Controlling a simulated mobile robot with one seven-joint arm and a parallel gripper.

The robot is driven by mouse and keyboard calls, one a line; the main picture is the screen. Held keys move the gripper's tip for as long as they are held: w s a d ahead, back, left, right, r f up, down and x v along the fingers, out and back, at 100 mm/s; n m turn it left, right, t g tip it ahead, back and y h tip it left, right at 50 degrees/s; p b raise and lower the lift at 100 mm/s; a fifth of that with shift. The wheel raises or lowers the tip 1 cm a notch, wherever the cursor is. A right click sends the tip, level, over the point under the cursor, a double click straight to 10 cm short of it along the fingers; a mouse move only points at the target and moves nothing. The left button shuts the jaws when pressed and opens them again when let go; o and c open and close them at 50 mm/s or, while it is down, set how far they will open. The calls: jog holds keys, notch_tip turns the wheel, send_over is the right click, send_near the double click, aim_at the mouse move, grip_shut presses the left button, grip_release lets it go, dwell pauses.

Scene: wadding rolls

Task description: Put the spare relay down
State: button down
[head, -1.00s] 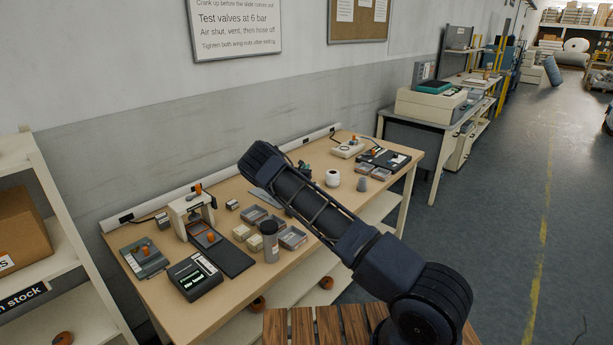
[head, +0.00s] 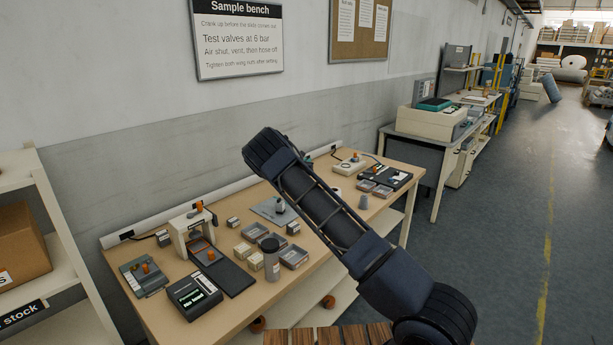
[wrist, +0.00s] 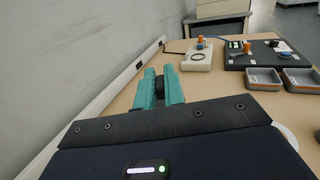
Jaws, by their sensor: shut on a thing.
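My gripper (wrist: 160,78) shows in the wrist view with two teal fingers, shut on a small dark thing (wrist: 160,88). That thing is mostly hidden by the fingers, so I cannot tell for sure that it is the spare relay. The fingers are over the back of the wooden bench (wrist: 125,102), near the wall; their height above it is unclear. In the head view my arm hides the gripper. Small light-and-dark blocks stand on the bench (head: 225,300), one left of a grey plate (head: 268,210) and one in front of it.
A white device (wrist: 198,58), a black panel (wrist: 262,55) and grey trays (wrist: 264,80) lie right of the gripper. A power strip runs along the wall.

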notch_tip(320, 180, up, 6)
jog(key=shift+f, duration=0.1)
jog(key=shift+a+r, duration=0.1)
jog(key=shift+r, duration=0.2)
jog(key=s+a+r, duration=0.1)
jog(key=s+a, duration=0.4)
jog(key=a, duration=0.3)
jog(key=s+a, duration=0.5)
jog(key=a, duration=0.3)
send_over(274, 207)
notch_tip(274, 207, down, 20)
jog(key=shift+r, duration=0.1)
jog(key=shift+f, duration=0.2)
jog(key=c, duration=1.5)
grip_release()
jog(key=shift+r, duration=0.1)
